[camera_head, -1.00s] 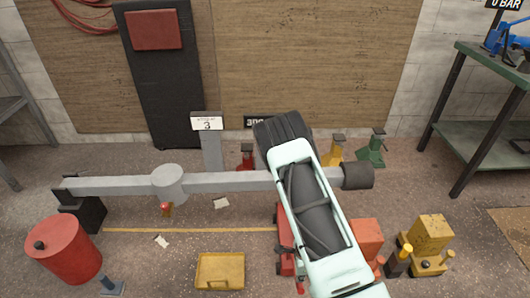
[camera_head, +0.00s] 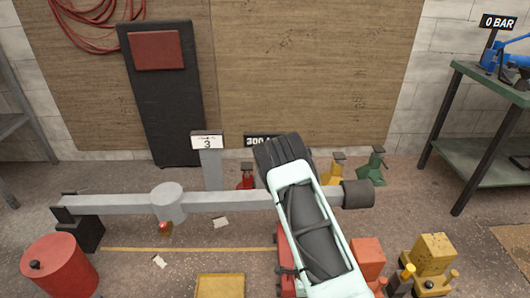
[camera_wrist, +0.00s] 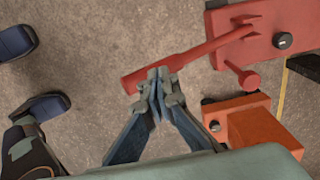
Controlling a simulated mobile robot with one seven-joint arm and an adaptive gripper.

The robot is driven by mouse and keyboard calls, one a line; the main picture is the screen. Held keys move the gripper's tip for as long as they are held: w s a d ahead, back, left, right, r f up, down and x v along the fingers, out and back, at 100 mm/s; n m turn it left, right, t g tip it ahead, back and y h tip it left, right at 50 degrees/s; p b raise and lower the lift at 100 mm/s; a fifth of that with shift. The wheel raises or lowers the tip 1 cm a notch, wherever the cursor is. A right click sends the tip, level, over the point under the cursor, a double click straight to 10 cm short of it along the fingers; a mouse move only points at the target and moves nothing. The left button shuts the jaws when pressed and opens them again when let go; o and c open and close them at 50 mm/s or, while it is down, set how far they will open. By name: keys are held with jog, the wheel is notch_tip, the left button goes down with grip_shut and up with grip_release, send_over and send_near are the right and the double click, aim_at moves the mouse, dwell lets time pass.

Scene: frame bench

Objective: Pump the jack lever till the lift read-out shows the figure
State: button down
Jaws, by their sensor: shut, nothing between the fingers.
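In the wrist view the red jack lever (camera_wrist: 195,56) runs diagonally from the red jack body (camera_wrist: 285,25) at upper right. My gripper (camera_wrist: 158,80) is shut and empty. Its fingertips overlap the lever near its free end; whether they touch it or are above it I cannot tell. In the head view my arm hides most of the jack (camera_head: 285,262) and the gripper is not visible. A white card (camera_head: 207,141) reads 3. A dark read-out (camera_head: 258,140) behind my arm shows 300, with the rest hidden.
An orange box (camera_wrist: 262,127) stands beside the jack. A grey beam (camera_head: 110,204) lies across the floor area behind. A red drum (camera_head: 60,265), yellow tray (camera_head: 220,285) and yellow machine (camera_head: 435,253) stand around. A green bench (camera_head: 468,72) is at right, with a 0 BAR sign (camera_head: 499,22).

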jog(key=shift+r+p, duration=1.55)
jog(key=shift+r, duration=1)
